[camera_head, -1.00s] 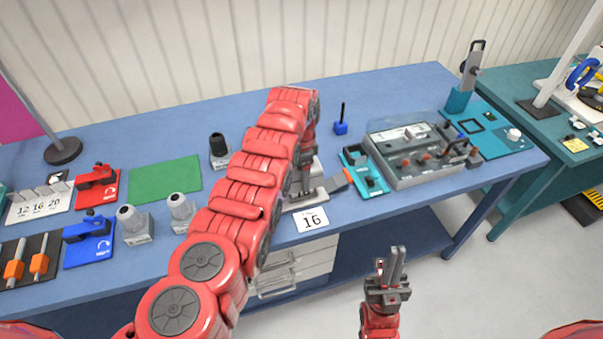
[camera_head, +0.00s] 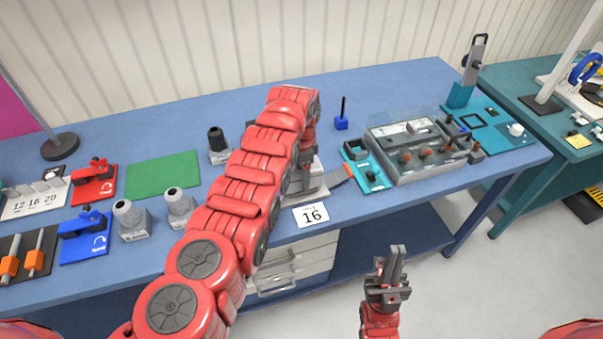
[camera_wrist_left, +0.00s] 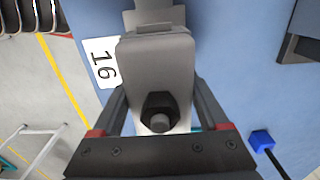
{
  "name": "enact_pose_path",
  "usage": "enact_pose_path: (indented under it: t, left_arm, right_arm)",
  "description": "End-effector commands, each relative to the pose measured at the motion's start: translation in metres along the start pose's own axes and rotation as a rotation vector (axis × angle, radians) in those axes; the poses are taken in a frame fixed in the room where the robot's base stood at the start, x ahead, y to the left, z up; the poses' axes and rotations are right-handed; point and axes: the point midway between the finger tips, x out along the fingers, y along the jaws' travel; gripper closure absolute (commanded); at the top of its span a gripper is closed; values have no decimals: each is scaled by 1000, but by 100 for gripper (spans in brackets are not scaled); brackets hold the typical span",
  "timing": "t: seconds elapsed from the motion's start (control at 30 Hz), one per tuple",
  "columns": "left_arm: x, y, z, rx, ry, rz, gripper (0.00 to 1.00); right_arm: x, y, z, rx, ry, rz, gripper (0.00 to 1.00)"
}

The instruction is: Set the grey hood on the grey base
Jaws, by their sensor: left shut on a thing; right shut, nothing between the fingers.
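The grey hood (camera_wrist_left: 155,65) fills the middle of the left wrist view, with a dark round opening facing the camera. My left gripper (camera_head: 303,178) is shut on it, one finger on each side. In the head view my red arm covers most of the hood. A grey part (camera_wrist_left: 158,17) shows just beyond the hood in the wrist view; it may be the grey base, and I cannot tell whether the two touch. In the head view a grey and pale piece (camera_head: 318,188) lies under the gripper. My right gripper (camera_head: 397,262) is shut and empty in front of the table.
A card marked 16 (camera_head: 312,215) lies at the table's front edge. Right of the gripper are a teal holder (camera_head: 372,182) and a grey box (camera_head: 425,165) with several knobs. Grey fittings (camera_head: 131,222) and a green mat (camera_head: 163,177) are at left. A blue block (camera_head: 341,123) stands behind.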

Motion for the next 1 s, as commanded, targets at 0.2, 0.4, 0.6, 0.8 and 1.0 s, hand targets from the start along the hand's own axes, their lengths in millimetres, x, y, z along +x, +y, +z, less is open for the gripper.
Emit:
enact_pose_path:
  t: [0.2, 0.4, 0.6, 0.8, 1.0]
  left_arm:
    - [3, 0, 0, 0, 0, -1, 95]
    - [3, 0, 0, -1, 0, -1, 95]
    - [6, 0, 0, -1, 0, 0, 95]
    - [15, 0, 0, -1, 0, 0, 95]
    - [24, 0, 1, -2, 0, 0, 95]
  right_arm:
    - [-3, 0, 0, 0, 0, 0, 100]
    - [-3, 0, 0, 0, 0, 0, 100]
    - [-5, 0, 1, 0, 0, 0, 100]
    - [-14, -1, 2, 0, 0, 0, 100]
    - [-21, -1, 4, 0, 0, 0, 100]
